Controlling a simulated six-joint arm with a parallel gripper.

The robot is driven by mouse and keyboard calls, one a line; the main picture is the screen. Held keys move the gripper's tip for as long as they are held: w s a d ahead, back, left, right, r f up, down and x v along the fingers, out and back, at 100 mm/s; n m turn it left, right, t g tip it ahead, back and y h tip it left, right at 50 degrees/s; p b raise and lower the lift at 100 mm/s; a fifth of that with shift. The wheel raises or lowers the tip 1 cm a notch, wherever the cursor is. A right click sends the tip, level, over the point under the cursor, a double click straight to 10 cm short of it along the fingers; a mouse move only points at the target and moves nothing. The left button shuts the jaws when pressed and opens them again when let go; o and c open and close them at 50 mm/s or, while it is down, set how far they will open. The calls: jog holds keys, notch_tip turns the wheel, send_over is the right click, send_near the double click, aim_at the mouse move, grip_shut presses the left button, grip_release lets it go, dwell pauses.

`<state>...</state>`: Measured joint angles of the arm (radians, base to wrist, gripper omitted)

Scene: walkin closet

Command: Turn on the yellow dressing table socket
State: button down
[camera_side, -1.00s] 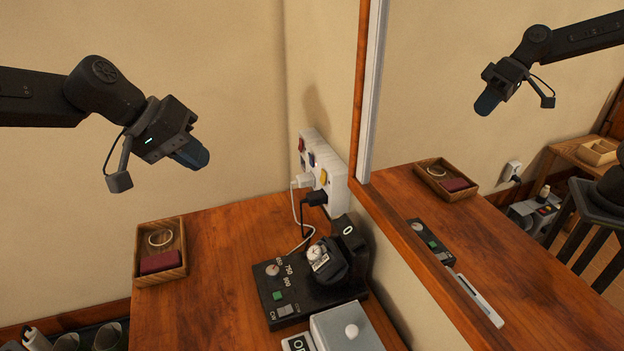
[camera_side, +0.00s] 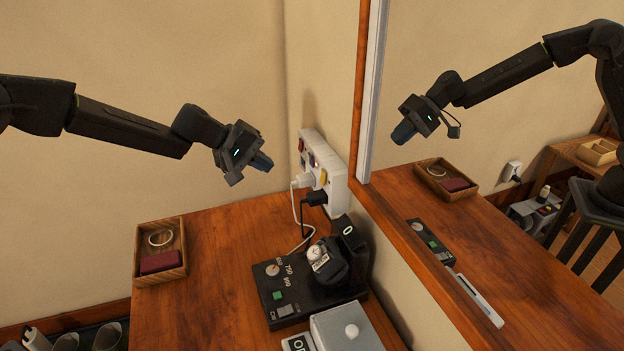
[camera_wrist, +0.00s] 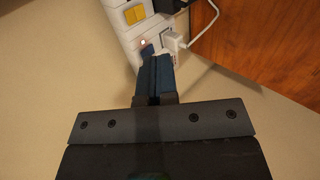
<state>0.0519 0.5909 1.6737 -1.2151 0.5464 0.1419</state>
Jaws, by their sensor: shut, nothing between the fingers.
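A white socket strip (camera_side: 336,185) stands against the wall at the back of the dressing table. It has a yellow rocker switch (camera_side: 323,177), which also shows at the top of the wrist view (camera_wrist: 135,14). A blue switch and a small lit lamp (camera_wrist: 143,42) are below the yellow switch in the wrist view. My gripper (camera_side: 264,163) is shut and empty, in the air left of the strip. In the wrist view its blue fingertips (camera_wrist: 155,60) overlap the strip near the blue switch; I cannot tell the exact gap. The yellow switch's position is unclear.
A white plug (camera_side: 303,181) and a black plug (camera_side: 316,198) stick out of the strip, with cords. A black device (camera_side: 290,305) stands in front of it. A wooden tray (camera_side: 160,255) is at the left. A mirror (camera_side: 480,130) at the right reflects my arm.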

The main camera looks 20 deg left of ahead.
aim_at(323, 177)
jog(key=shift+w+d+r+x, duration=0.2)
jog(key=shift+r+x, duration=0.1)
jog(key=shift+x, duration=1.9)
jog(key=shift+w+d+r+x, duration=0.2)
jog(key=shift+r+x, duration=0.1)
jog(key=shift+x, duration=1.9)
jog(key=shift+w+d+r+x, duration=0.15)
jog(key=shift+d+r+x, duration=0.1)
jog(key=shift+x, duration=1.95)
jog(key=shift+w, duration=0.15)
jog(key=shift+r, duration=0.1)
